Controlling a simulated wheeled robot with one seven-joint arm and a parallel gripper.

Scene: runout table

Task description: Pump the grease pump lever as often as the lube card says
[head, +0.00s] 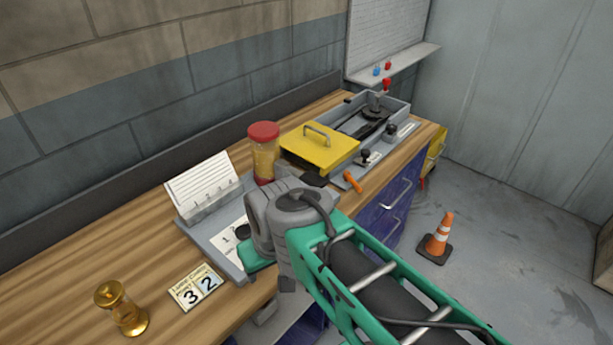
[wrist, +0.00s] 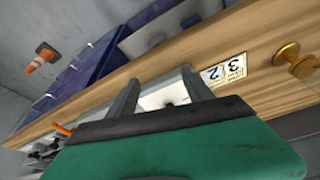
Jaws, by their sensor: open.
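A small card (head: 197,288) lies on the bench, with large digits 3 and 2 and small print I cannot read for sure; it shows in the wrist view (wrist: 222,70). My gripper (wrist: 158,76) is open and empty. Its fingers are above a pale plate by the bench's front edge. A dark round knob (head: 242,231) is on the grey base plate (head: 208,243), close beside my wrist. A red-lidded amber jar (head: 263,165) stands behind my wrist. I cannot tell for sure which part is the grease pump lever; my wrist hides part of the plate.
A brass fitting (head: 122,308) stands at the front left. A yellow cover with a handle (head: 318,148), an orange handle (head: 352,181) and a grey tray (head: 392,106) are further right. A cone (head: 438,240) stands on the floor.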

